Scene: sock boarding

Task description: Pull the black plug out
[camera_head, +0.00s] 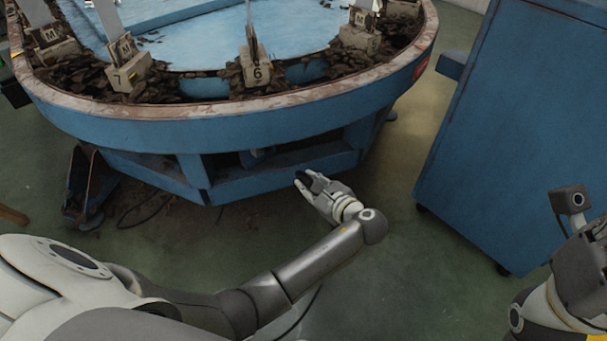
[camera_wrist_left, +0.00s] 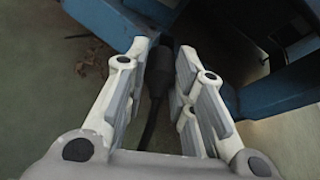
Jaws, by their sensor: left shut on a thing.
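My left gripper (camera_head: 308,184) is low beside the base of the blue round machine (camera_head: 250,125), at its front right. In the left wrist view, the left gripper (camera_wrist_left: 160,62) has its two pale fingers on either side of the black plug (camera_wrist_left: 158,84) and is shut on it. A black cable (camera_wrist_left: 149,128) runs from the plug back toward the palm. The plug's far end is dark against the blue frame, and I cannot tell whether it sits in a socket. My right gripper (camera_head: 590,255) is partly cut off at the right edge; its fingers are not clear.
A tall blue cabinet (camera_head: 515,130) on small casters stands at the right. Numbered sock boards, such as the one marked 6 (camera_head: 256,72), stand around the machine's rim. A dark metal pedal (camera_head: 88,190) is on the floor at left. Green floor (camera_head: 400,260) is clear between machine and cabinet.

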